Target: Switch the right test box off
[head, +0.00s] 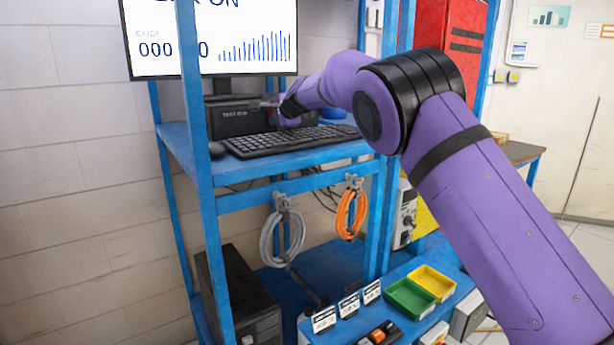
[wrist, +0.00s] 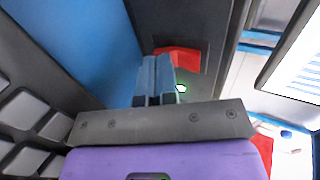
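A black test box (head: 229,121) with a pale label stands on the blue shelf under the monitor. My gripper (head: 268,105) is in front of its right part and hides some of it; I cannot tell there whether a second box stands beside it. In the wrist view a dark box face (wrist: 185,25) carries a red switch (wrist: 183,57) and a lit green lamp (wrist: 181,88). My gripper's fingers (wrist: 156,72) are close together, with nothing seen between them. Their tips overlap the switch's left part in the picture; I cannot tell if they touch it.
A black keyboard (head: 290,139) lies just below my gripper, with a mouse (head: 217,150) to its left. The monitor (head: 240,45) above shows partly cut-off text ending in "ON". Blue rack posts (head: 195,100) stand close to my arm. Grey (head: 282,238) and orange cables (head: 351,213) hang below.

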